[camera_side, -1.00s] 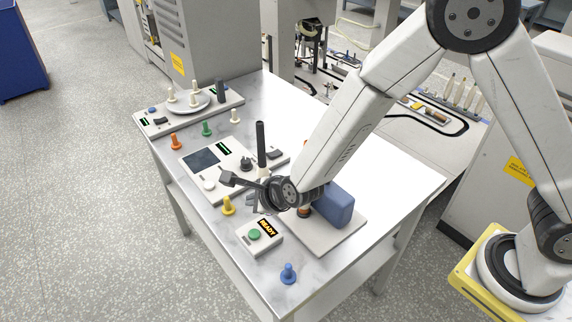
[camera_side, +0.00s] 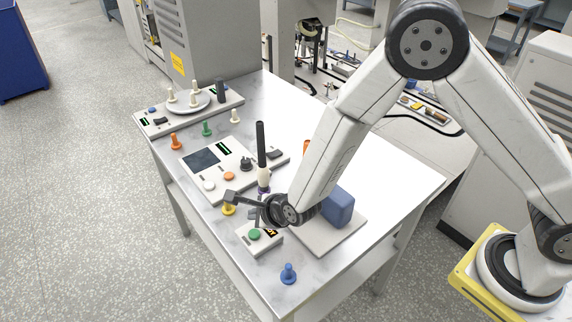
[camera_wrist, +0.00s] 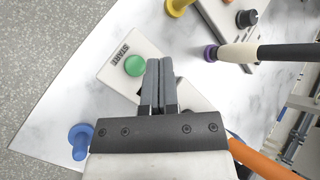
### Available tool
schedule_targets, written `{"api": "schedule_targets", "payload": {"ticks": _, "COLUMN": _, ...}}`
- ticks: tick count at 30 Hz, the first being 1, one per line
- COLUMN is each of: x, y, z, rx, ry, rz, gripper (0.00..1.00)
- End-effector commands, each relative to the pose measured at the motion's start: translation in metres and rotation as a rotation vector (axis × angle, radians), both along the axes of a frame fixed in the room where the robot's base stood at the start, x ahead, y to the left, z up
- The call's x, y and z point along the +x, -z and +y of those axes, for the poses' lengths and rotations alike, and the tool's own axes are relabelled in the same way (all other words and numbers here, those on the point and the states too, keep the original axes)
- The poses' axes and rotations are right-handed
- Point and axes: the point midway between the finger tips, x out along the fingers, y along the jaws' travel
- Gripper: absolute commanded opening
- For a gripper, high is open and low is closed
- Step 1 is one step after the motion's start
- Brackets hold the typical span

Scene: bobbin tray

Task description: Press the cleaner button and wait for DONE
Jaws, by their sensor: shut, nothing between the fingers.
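The cleaner box is a small white box (camera_side: 271,244) near the front edge of the table. My gripper (camera_side: 255,219) is shut and empty, just above the box. In the wrist view my gripper's fingertips (camera_wrist: 159,64) point down beside the button, to its right; I cannot tell whether they touch the box. The box's display is mostly hidden behind my gripper, with only a scrap of orange lettering visible.
A blue bobbin (camera_side: 288,273) stands in front of the box and a yellow one (camera_side: 228,209) behind it to the left. A blue block (camera_side: 338,207) stands on a plate to the right. A tall black-topped tool (camera_side: 261,150) stands behind my gripper.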

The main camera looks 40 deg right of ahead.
Motion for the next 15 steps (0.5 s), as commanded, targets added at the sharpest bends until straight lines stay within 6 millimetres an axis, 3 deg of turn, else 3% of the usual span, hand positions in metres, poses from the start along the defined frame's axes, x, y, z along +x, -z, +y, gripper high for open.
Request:
{"api": "schedule_targets", "payload": {"ticks": 6, "x": 0.000, "y": 0.023, "z": 0.000, "rx": -0.001, "ry": -0.001, "rz": 0.001, "gripper": 0.00}}
{"api": "schedule_targets", "payload": {"ticks": 15, "x": 0.000, "y": 0.038, "z": 0.000, "rx": 0.001, "ry": 0.000, "rz": 0.000, "gripper": 0.00}}
